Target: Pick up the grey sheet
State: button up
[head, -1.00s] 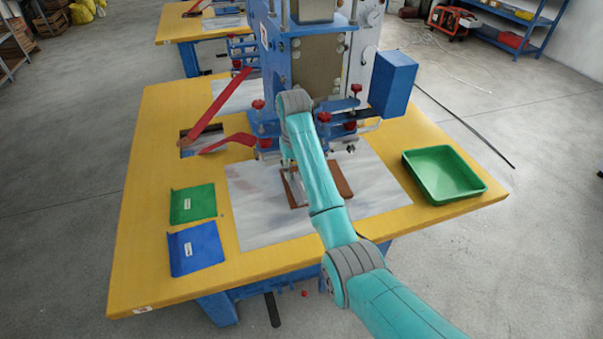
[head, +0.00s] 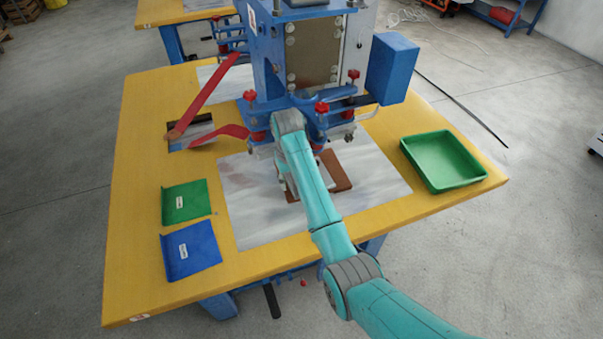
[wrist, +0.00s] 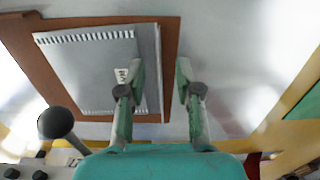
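The grey sheet (wrist: 85,70) lies on a brown board (wrist: 30,62) in the wrist view. It has a toothed white strip along two edges and a small white label; a plain grey strip shows beside its right edge. My gripper (wrist: 158,72) is open and empty. Its left finger is over the sheet's right part, near the label, and its right finger is past the right edge. I cannot tell the height between fingers and sheet. In the head view my arm mostly hides the sheet, and the brown board (head: 334,169) shows beside it under the blue press.
The blue press (head: 290,70) stands at the back of the yellow table (head: 140,120). A green tray (head: 480,176) is at the right. A green folder (head: 187,203) and a blue folder (head: 192,251) lie at the left. Red levers (head: 205,98) stick out left of the press.

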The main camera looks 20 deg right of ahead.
notch_tip(320, 180, down, 2)
grip_shut()
jog(key=shift+r, duration=0.15)
dwell(0.3)
